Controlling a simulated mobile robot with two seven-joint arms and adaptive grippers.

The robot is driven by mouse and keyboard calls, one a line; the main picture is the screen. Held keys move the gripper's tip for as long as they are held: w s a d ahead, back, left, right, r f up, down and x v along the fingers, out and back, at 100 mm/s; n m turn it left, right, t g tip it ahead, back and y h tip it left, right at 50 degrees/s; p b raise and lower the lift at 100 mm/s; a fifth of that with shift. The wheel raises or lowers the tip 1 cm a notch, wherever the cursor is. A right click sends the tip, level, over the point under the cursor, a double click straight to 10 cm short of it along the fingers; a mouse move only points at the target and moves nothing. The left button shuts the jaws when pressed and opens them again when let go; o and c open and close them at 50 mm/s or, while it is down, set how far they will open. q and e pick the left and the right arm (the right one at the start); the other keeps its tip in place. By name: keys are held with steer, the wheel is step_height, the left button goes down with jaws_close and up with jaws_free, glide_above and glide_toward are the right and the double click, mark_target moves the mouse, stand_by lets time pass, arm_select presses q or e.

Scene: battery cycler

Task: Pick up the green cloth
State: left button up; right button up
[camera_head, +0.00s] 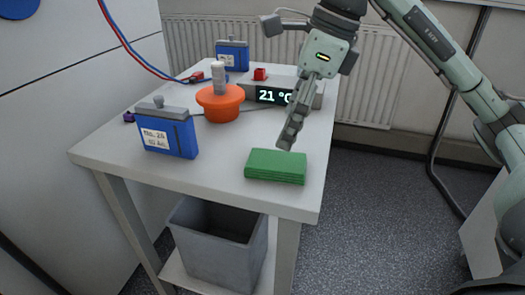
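The green cloth (275,166) is a folded, layered block lying flat near the front right corner of the white table (228,182). My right gripper (288,142) points down from the upper right, with its tip just above and behind the cloth's back edge in the picture. I cannot tell whether it touches the cloth. Its fingers show edge-on, so their opening is hidden. Nothing is seen held in it. My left gripper is out of view.
A blue battery (168,134) stands at the left, another (232,54) at the back. A grey bin (222,245) sits below.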

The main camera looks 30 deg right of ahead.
mark_target(277, 160)
steer(key=shift+d+f, duration=0.1)
steer(key=shift+f, duration=0.4)
steer(key=x, duration=0.5)
steer(key=shift+s+f+b, duration=0.2)
steer(key=shift+f+b, duration=0.1)
steer(key=shift+w+f, duration=0.15)
steer(key=shift+f, duration=0.35)
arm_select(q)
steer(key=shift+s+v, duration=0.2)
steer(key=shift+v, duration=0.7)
arm_select(e)
steer(key=shift+c, duration=0.4)
steer(key=c, duration=1.2)
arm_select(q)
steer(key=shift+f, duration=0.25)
arm_select(e)
steer(key=shift+r, duration=0.15)
